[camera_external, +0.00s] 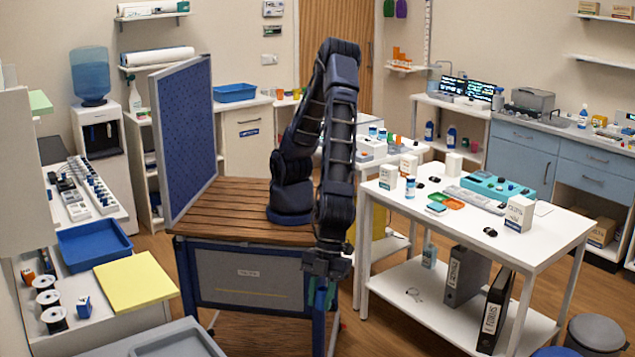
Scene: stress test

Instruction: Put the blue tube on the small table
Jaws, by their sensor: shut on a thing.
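My gripper (321,285) hangs pointing down at the end of my dark arm, in front of the right front corner of the wooden-topped stand that my arm rises from. It is shut on a narrow blue tube (320,300), which hangs roughly upright, partly hidden by the fingers. The tube's lower end is hard to tell from the stand's dark blue leg behind it. A white table (553,232) with a lower shelf stands to the right of my gripper; I cannot tell whether it is the small table.
The white table's top holds white boxes (519,213), a teal case (497,187) and small dark items. Binders (493,310) stand on its lower shelf. A left bench holds a blue tray (93,243) and a yellow pad (135,282).

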